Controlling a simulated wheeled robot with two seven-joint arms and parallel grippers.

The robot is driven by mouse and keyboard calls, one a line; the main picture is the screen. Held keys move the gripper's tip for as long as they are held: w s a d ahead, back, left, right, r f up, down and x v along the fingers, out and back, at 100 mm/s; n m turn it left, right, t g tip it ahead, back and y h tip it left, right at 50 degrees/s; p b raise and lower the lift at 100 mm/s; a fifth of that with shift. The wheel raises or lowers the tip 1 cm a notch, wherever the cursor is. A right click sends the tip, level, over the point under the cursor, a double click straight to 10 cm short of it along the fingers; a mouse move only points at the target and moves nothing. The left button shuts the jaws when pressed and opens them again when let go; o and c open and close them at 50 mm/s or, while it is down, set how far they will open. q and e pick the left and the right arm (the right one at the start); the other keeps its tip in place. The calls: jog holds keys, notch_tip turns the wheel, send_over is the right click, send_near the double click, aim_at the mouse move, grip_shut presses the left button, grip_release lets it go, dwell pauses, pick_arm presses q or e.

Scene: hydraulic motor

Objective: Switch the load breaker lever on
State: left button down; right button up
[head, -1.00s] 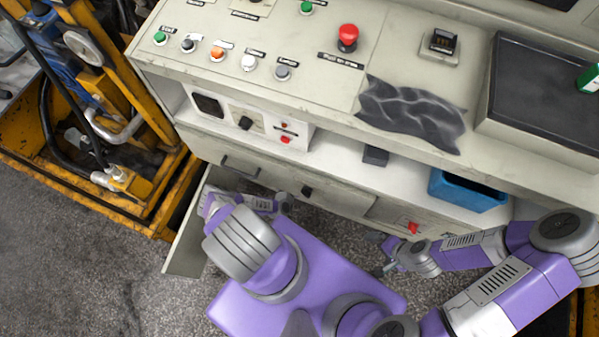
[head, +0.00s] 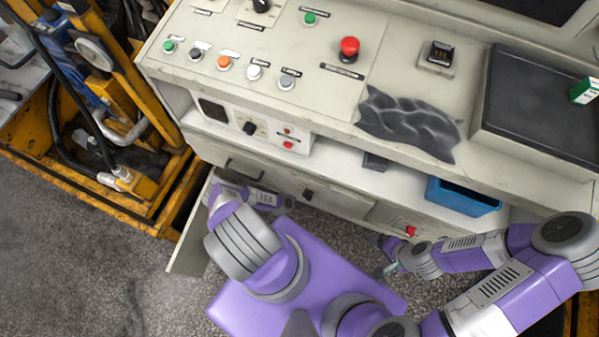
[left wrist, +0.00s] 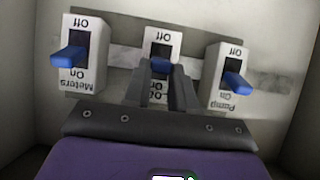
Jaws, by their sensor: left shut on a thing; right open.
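In the left wrist view, three breakers with blue levers sit side by side, their labels upside down. The middle breaker (left wrist: 162,42) has a partly covered label; its blue lever (left wrist: 160,65) is between the fingertips of my left gripper (left wrist: 163,72), which is shut on it. Off reads at the top and On at the bottom; the fingers hide part of this. In the head view, my left arm reaches into the open cabinet under the console, and its fingertips are hidden. My right gripper (head: 387,260) is open and empty, in front of the console.
The meters breaker (left wrist: 82,50) stands left and the pump breaker (left wrist: 230,75) right, close to the fingers. The cabinet door (head: 190,240) hangs open beside my left arm. The console top (head: 300,85) carries buttons. A blue bin (head: 462,197) sits on the lower shelf.

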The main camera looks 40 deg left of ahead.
pick_arm(q)
jog(key=c, duration=0.9)
grip_release()
jog(key=p+v, duration=0.3)
jog(key=v, duration=0.4)
jog(key=shift+s, duration=0.25)
